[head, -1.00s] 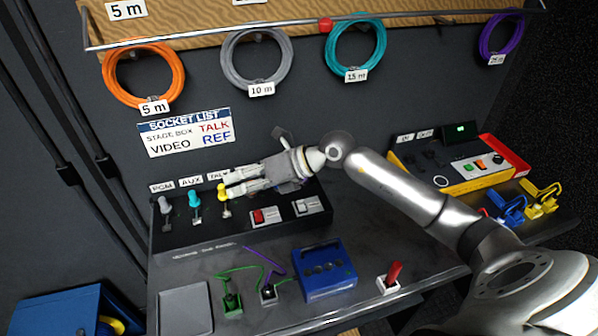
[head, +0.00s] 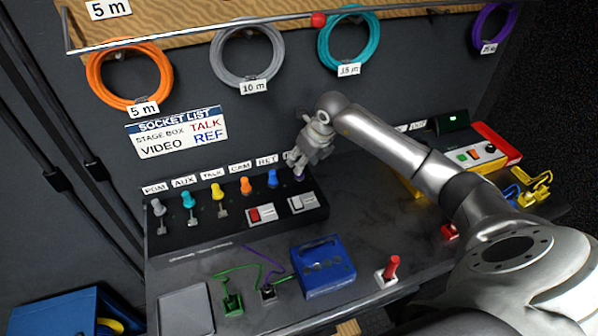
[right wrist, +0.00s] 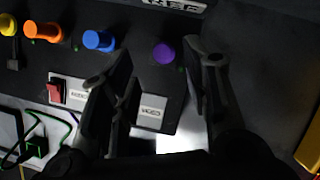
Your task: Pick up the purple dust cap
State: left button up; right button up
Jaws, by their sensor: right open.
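The purple dust cap (right wrist: 164,53) is the rightmost of the caps on the black panel in the right wrist view. It lies between the lines of my two open fingers, just beyond their tips. In the head view only a bit of the purple cap (head: 299,178) shows under my right gripper (head: 294,164), which is above the panel's right end. In the right wrist view my right gripper (right wrist: 168,68) is open, with nothing held. Whether a fingertip touches the cap is not clear. My left gripper is not in view.
A blue cap (head: 272,179) and an orange cap (head: 246,187) stand left of the purple one, with yellow, teal and grey caps further left. A red switch (head: 262,213) is on the panel below. A blue box (head: 322,268) and a red lever (head: 391,267) stand on the desk.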

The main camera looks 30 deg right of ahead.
jog(key=shift+w+f, duration=0.2)
jog(key=shift+f, duration=0.1)
jog(key=p+x, duration=0.1)
jog(key=x, duration=0.2)
jog(key=shift+w+p, duration=0.2)
jog(key=shift+p, duration=0.15)
jog(key=shift+w+f, duration=0.2)
jog(key=shift+f, duration=0.3)
jog(key=shift+c, duration=0.3)
grip_shut()
